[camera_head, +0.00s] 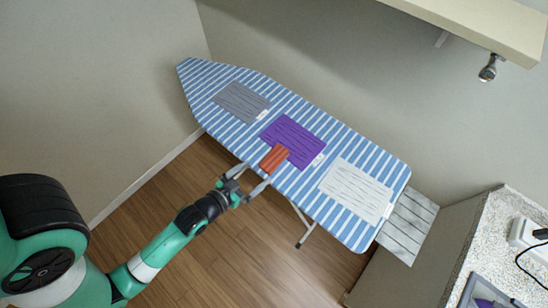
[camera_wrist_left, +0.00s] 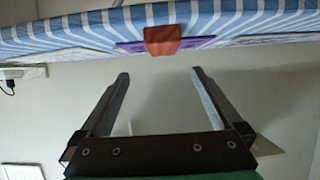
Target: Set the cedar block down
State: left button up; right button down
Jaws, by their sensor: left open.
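The cedar block (camera_head: 274,158) is a reddish-brown block lying on the ironing board. It sits at the lower-left edge of the purple towel (camera_head: 296,138), partly over the striped cover. In the left wrist view the block (camera_wrist_left: 163,40) shows beyond the fingertips, near the board's edge. My left gripper (camera_head: 257,174) is open and empty at the board's near edge, its fingers pointing toward the block with a gap in the left wrist view (camera_wrist_left: 158,72). I cannot tell exactly how much of the block rests on the purple towel. My right gripper is not in view.
The blue-and-white striped ironing board (camera_head: 207,76) also bears a grey towel (camera_head: 241,101) and a white towel (camera_head: 356,190). A grey slatted rack (camera_head: 408,225) adjoins its right end. A speckled counter (camera_head: 484,235) stands at lower right. Wooden floor (camera_head: 245,255) is open below the board.

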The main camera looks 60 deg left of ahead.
aim_at(275, 157)
pick_arm(q)
jog(key=x, duration=0.6)
jog(key=shift+w+a, duration=0.1)
jog(key=shift+w, duration=0.15)
jog(key=x, duration=0.1)
jog(key=b+x, duration=0.1)
jog(key=x, duration=0.2)
jog(key=shift+s+a+f, duration=0.1)
jog(key=shift+a+f, duration=0.2)
jog(key=shift+w+a+f, duration=0.15)
jog(key=shift+w, duration=0.3)
jog(key=shift+c, duration=0.3)
jog(key=c, duration=1.5)
